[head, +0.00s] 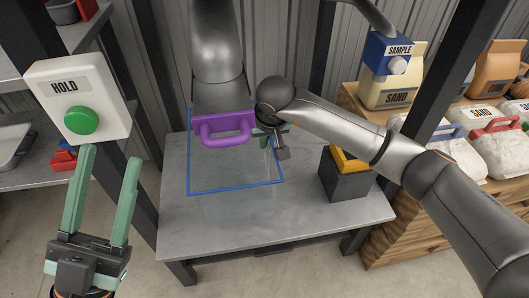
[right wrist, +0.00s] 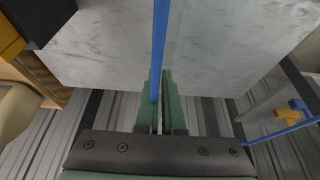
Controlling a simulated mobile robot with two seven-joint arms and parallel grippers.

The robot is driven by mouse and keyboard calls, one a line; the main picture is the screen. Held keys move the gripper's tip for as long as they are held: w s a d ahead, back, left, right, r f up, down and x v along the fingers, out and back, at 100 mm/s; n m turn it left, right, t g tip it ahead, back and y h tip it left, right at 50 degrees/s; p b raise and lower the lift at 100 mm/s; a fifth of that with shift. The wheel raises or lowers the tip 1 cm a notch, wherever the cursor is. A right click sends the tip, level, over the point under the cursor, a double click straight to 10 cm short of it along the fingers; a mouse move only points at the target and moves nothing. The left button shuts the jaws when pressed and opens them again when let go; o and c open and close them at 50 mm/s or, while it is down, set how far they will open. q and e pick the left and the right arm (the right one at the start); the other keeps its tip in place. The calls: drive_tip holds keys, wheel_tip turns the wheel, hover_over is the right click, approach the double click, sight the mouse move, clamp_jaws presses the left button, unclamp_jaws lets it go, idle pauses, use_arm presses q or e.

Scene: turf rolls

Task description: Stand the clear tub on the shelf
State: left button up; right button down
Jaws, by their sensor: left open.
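The clear tub (head: 235,178) is see-through with a blue rim. It is over the grey table (head: 330,212); I cannot tell whether it touches the top. My right gripper (head: 272,140) is at the tub's right edge. In the right wrist view, its fingers (right wrist: 160,105) are close together on the blue rim (right wrist: 160,45). My left gripper (head: 105,195) is open and empty at the lower left, away from the tub. A shelf (head: 30,178) of a dark-framed rack stands at the left, partly hidden by the HOLD box.
A purple handle (head: 226,135) is at the tub's far side, below a large grey rounded shape. A white HOLD box (head: 105,72) with a green button is in front of the rack. A dark block with yellow (head: 345,178) stands on the table's right. Sand bags (head: 395,92) are further right.

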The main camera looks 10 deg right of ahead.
drive_tip(key=f, duration=0.1)
drive_tip(key=f+b, duration=0.1)
drive_tip(key=shift+a+f, duration=0.3)
drive_tip(key=shift+f, duration=0.1)
drive_tip(key=shift+w+f, duration=0.15)
drive_tip(key=shift+f, duration=0.25)
drive_tip(key=c, duration=1.5)
unclamp_jaws()
drive_tip(key=shift+d+f, duration=0.1)
drive_tip(key=o, duration=0.5)
drive_tip(key=shift+c, duration=0.2)
